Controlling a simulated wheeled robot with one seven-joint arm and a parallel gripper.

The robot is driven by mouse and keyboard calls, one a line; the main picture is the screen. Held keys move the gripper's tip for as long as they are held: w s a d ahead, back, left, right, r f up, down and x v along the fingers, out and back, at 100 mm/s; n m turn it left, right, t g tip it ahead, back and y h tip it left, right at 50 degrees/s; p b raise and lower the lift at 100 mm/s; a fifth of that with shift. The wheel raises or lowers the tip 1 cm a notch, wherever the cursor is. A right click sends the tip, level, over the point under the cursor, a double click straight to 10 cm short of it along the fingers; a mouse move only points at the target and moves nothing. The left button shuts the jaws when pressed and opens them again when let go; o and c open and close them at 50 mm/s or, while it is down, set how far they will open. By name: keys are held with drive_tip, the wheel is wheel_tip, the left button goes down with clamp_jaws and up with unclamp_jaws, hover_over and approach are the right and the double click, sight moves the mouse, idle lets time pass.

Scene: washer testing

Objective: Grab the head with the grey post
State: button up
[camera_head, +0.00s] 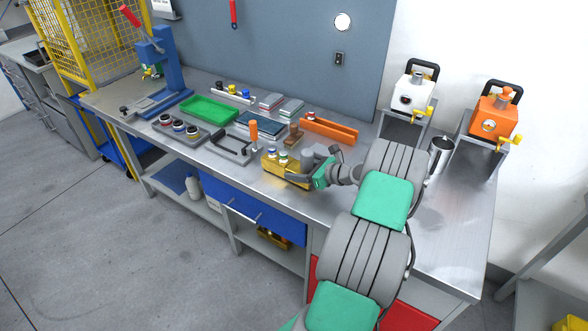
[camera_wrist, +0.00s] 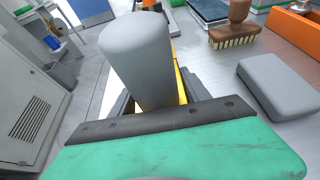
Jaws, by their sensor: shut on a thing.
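The head with the grey post (camera_head: 307,159) stands at the right end of a yellow block (camera_head: 270,166) on the workbench. In the wrist view its thick, rounded grey post (camera_wrist: 137,55) rises between my dark fingers. My gripper (camera_head: 303,177) reaches in from the right and is shut on this head, low on the post. The fingers hide the head's lower part, so I cannot tell whether it still rests in the block. Two other heads (camera_head: 277,156) with pale and coloured tops stand on the block to the left.
A grey block (camera_wrist: 280,84) sits to the right in the wrist view. A green tray (camera_head: 232,118) is farther left. The front bench edge is near.

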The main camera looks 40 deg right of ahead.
clamp_jaws()
drive_tip(key=shift+r, duration=0.15)
drive_tip(key=shift+r, duration=0.1)
